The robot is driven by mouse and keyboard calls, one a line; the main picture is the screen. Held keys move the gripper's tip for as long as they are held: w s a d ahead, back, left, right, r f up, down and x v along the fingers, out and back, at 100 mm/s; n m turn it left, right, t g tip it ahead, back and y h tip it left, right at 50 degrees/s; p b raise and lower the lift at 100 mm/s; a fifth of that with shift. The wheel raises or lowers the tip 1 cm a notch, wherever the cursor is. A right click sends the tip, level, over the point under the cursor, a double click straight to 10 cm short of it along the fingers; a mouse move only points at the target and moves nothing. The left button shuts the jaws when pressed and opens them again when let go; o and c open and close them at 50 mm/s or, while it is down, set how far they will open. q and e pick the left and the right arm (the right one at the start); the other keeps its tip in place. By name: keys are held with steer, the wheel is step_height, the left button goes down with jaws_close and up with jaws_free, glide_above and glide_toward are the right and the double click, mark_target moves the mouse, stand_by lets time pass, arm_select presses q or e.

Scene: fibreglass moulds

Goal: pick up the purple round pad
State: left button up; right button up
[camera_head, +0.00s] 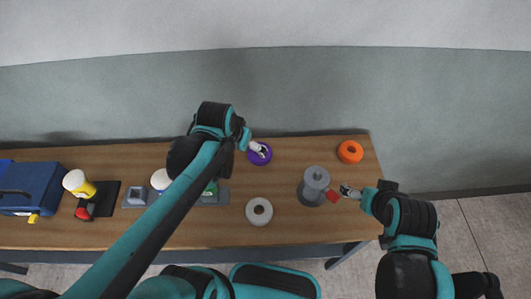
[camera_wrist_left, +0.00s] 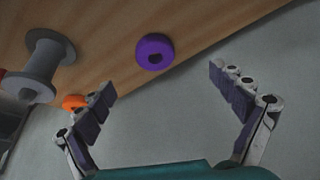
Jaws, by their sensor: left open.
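The purple round pad (camera_head: 264,159) lies on the wooden table near its far edge, partly covered by my left gripper (camera_head: 257,147) in the head view. In the left wrist view the purple pad (camera_wrist_left: 155,52) shows whole, ahead of and between the spread fingers of my left gripper (camera_wrist_left: 162,80). The left gripper is open and empty, and apart from the pad in that view. My right gripper (camera_head: 349,191) is at the table's right side, beside a small red block (camera_head: 333,195). Its fingers are too small to tell open from shut.
A grey spool (camera_head: 315,181) stands beside the red block. An orange ring (camera_head: 350,152) lies at the far right and a pale ring (camera_head: 259,211) nearer the front. A blue case (camera_head: 42,187) and yellow-white container (camera_head: 78,183) are at the left. Bare table (camera_head: 290,225) lies around the rings.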

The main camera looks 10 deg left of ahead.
arm_select(q)
steer(key=m+g, duration=0.2)
glide_above(254, 155)
steer(key=f, duration=0.5)
steer(key=shift+s+f, duration=0.2)
steer(key=shift+f, duration=0.15)
steer(key=shift+w+d+f, duration=0.1)
steer(key=shift+w+f, duration=0.05)
steer(key=shift+f, duration=0.2)
steer(key=b+x, duration=0.1)
steer(key=x, duration=0.1)
steer(key=shift+d+f, duration=0.1)
steer(key=shift+f, duration=0.3)
steer(key=x, duration=0.1)
steer(key=b+x, duration=0.1)
steer(key=x, duration=0.1)
steer(key=b+x, duration=0.1)
steer(key=shift+d+f, duration=0.2)
steer(key=shift+d, duration=0.2)
steer(key=shift+w+f, duration=0.15)
steer(key=shift+f, duration=0.2)
steer(key=shift+r, duration=0.15)
steer(key=shift+c, duration=1.2)
steer(key=c, duration=0.9)
